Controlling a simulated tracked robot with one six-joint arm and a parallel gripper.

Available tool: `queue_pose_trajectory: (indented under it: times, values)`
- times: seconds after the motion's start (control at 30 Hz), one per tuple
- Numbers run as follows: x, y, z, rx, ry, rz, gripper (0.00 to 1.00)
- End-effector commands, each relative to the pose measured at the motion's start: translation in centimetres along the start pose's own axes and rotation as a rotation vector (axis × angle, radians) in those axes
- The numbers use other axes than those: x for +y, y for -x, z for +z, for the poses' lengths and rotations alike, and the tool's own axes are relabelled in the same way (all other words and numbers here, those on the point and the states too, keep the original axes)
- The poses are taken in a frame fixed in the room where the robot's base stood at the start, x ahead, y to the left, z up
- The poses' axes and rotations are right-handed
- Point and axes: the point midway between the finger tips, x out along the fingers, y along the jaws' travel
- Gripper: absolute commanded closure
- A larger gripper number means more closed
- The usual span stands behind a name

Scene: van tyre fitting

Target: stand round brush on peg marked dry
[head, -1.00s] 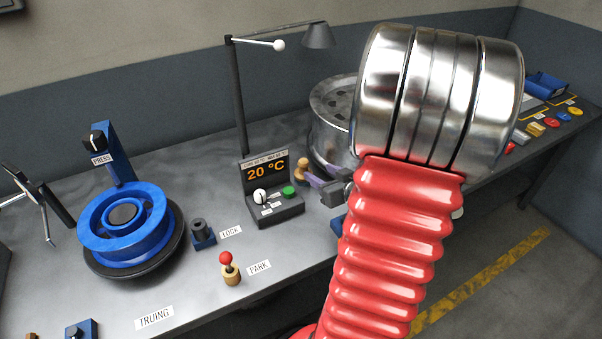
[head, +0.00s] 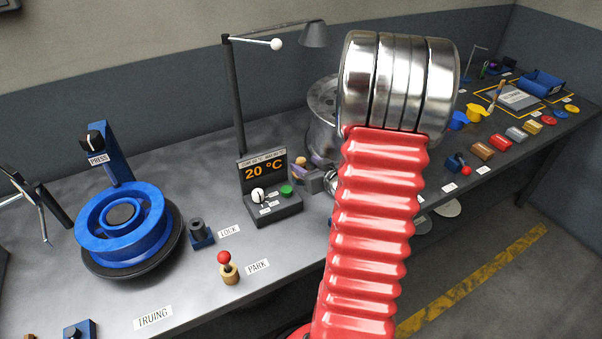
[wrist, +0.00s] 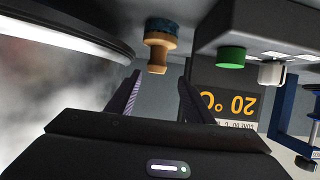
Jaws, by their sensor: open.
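A round brush (wrist: 157,50) with a turned wooden handle and a dark blue end shows in the wrist view, which is upside down. In the head view a small wooden knob (head: 300,161), which looks like its handle, shows beside the temperature box. My gripper (wrist: 160,78) is open and empty, its two purple fingers apart, with the brush seen between and beyond their tips. In the head view my arm hides most of my gripper (head: 318,163). I cannot make out a peg marked dry.
The temperature box (head: 270,198) with a green button stands close beside the brush. A metal drum (head: 322,105) stands behind it, partly hidden by my arm. A blue wheel fixture (head: 122,228) is at left. A red-topped peg (head: 228,268) stands by the PARK label. Coloured blocks line the right.

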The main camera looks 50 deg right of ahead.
Motion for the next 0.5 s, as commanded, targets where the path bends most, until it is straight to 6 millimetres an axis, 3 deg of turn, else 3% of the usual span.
queue_pose_trajectory:
  times: [0.5]
  values:
    - [0.01,-0.9,0.06,-0.001,0.0,-0.001,0.53]
